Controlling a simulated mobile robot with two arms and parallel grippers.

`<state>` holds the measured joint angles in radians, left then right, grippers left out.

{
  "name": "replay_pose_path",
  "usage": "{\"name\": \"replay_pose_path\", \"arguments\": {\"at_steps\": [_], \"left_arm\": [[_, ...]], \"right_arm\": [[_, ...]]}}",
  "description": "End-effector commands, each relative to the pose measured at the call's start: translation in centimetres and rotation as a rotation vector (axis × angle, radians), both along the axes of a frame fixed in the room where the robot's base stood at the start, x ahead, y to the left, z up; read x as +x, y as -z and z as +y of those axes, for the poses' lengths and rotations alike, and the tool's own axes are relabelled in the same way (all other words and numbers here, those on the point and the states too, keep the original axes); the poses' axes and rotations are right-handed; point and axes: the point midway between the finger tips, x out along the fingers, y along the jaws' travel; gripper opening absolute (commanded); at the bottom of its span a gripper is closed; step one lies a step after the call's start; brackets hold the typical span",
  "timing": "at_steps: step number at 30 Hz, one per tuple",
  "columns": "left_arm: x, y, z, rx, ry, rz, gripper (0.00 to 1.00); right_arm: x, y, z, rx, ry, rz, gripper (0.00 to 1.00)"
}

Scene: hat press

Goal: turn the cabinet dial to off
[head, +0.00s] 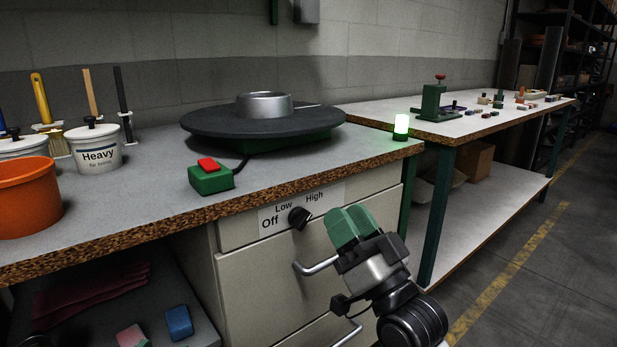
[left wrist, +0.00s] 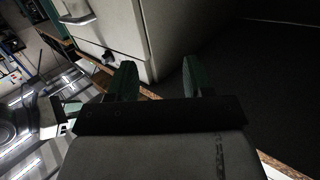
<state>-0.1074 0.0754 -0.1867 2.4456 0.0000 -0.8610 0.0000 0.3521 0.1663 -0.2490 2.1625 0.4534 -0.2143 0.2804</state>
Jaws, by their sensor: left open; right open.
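The cabinet dial (head: 299,217) is a black knob on the white label plate (head: 270,222) of the cabinet's top panel, marked Off, Low and High. The knob's light mark seems to sit on its right side, away from Off; its exact setting is hard to read. My right gripper (head: 350,226), with green fingers, is open and empty just right of the dial, apart from it. My left gripper (left wrist: 158,76) shows only in the left wrist view, open with nothing between its fingers; a pale cabinet (left wrist: 110,28) is beyond it.
Drawer handles (head: 316,266) stick out below the dial. On the bench stand a green box with a red button (head: 211,176), a round dark press plate (head: 225,122) and a lit green lamp (head: 401,127). Open floor (head: 530,250) lies to the right.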

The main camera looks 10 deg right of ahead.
Motion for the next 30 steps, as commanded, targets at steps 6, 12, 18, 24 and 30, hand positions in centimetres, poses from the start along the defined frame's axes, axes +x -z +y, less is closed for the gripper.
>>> {"name": "replay_pose_path", "arguments": {"at_steps": [6, 12, 18, 24, 30], "left_arm": [[-7.7, 5.9, 2.4, 0.102, -0.045, 0.622, 0.51], [-15.7, 8.9, 4.1, 0.168, -0.067, 1.014, 0.51], [-18.8, 9.7, 4.7, 0.191, -0.074, 1.147, 0.51], [-19.3, 8.8, 4.8, 0.190, -0.076, 1.141, 0.51], [-19.3, 9.3, 4.8, 0.190, -0.076, 1.140, 0.51]], "right_arm": [[3.6, 2.5, -0.6, 0.015, -0.099, 0.419, 0.43], [4.1, 6.1, -1.2, 0.044, -0.154, 0.682, 0.43], [4.2, 7.9, -1.3, 0.059, -0.173, 0.770, 0.43], [6.4, 8.0, 0.0, 0.060, -0.174, 0.768, 0.43], [9.8, 8.1, 1.9, 0.061, -0.173, 0.767, 0.43]]}}
